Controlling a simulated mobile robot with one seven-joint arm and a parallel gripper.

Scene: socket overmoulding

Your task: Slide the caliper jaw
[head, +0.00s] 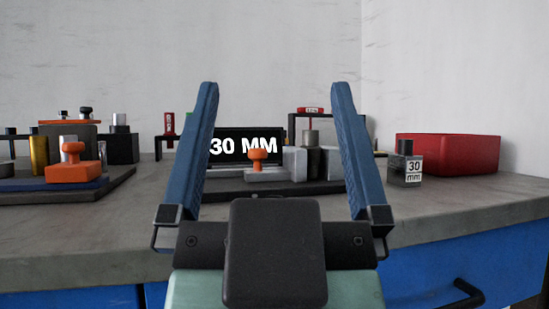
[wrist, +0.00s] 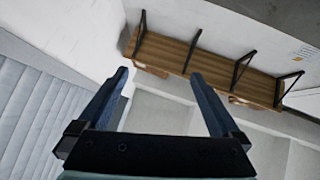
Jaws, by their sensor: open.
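My gripper (head: 275,95) is open and empty. Its two blue fingers stand wide apart in front of the bench in the head view. Between them, farther back, a small orange knob (head: 257,156) on a light grey block shows before a black sign reading "30 MM" (head: 243,146). This may be the caliper's sliding jaw, but I cannot tell. The fingers hide parts on both sides of it. In the wrist view my gripper (wrist: 165,75) points at a wall and shelf, with nothing between its fingers.
A red bin (head: 447,153) stands at the right of the grey bench (head: 470,205). A dark block marked "30 mm" (head: 406,170) sits beside it. At left, an orange knobbed block (head: 74,170) and several cylinders stand on a dark board. A wooden shelf (wrist: 205,65) hangs on the wall.

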